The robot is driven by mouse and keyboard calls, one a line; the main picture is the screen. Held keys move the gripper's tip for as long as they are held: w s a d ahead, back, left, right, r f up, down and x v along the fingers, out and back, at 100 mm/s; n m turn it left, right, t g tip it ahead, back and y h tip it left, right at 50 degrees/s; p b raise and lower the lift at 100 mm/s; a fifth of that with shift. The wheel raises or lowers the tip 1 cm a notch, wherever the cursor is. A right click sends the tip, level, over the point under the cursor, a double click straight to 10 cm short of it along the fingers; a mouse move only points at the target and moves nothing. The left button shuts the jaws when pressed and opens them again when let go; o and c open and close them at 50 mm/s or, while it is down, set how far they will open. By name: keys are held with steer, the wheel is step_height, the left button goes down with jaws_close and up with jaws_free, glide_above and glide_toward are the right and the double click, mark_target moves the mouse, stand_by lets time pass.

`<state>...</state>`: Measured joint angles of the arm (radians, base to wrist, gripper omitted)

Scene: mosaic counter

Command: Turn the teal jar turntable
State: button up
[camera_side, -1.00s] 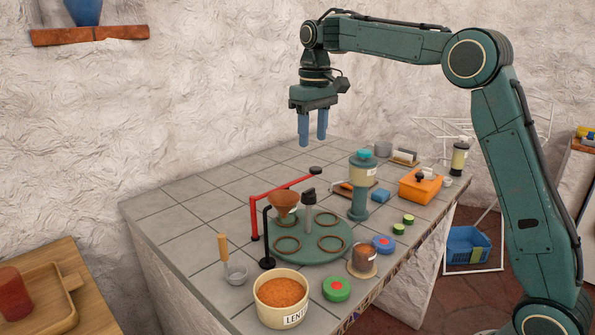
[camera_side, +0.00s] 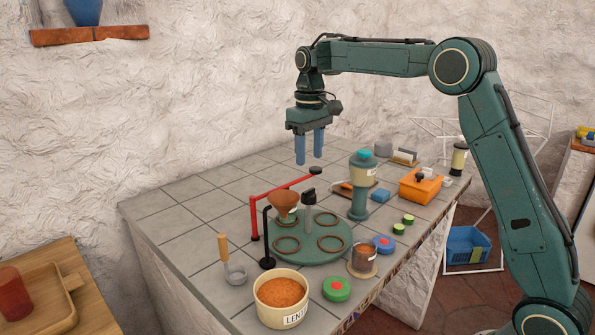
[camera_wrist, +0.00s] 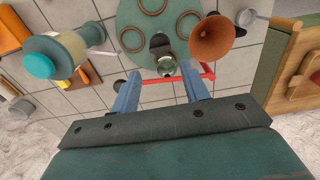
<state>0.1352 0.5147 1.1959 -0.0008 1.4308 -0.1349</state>
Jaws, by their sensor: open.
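The teal turntable (camera_side: 310,250) is a round disc lying on the tiled counter, with several brown rings on top and a grey post with a black knob (camera_side: 308,195) at its middle. A brown funnel (camera_side: 285,204) stands over its back left part, above what looks like a small glass jar. In the wrist view the turntable (camera_wrist: 158,22) is at the top, with the funnel (camera_wrist: 212,40) at its right. My gripper (camera_side: 309,162) is open and empty, pointing down, well above the counter and behind the turntable. Its two blue fingers also show in the wrist view (camera_wrist: 163,88).
A red bar (camera_side: 285,186) rises behind the turntable. A teal and cream dispenser (camera_side: 361,185) stands to the right. A bowl of lentils (camera_side: 282,298), a glass jar (camera_side: 365,259) and coloured lids (camera_side: 336,289) are in front. The back left tiles are clear.

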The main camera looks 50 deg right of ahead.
mark_target(309, 190)
step_height(309, 190, down, 10)
steer(key=shift+r, duration=0.1)
stand_by(0.4)
jaws_close()
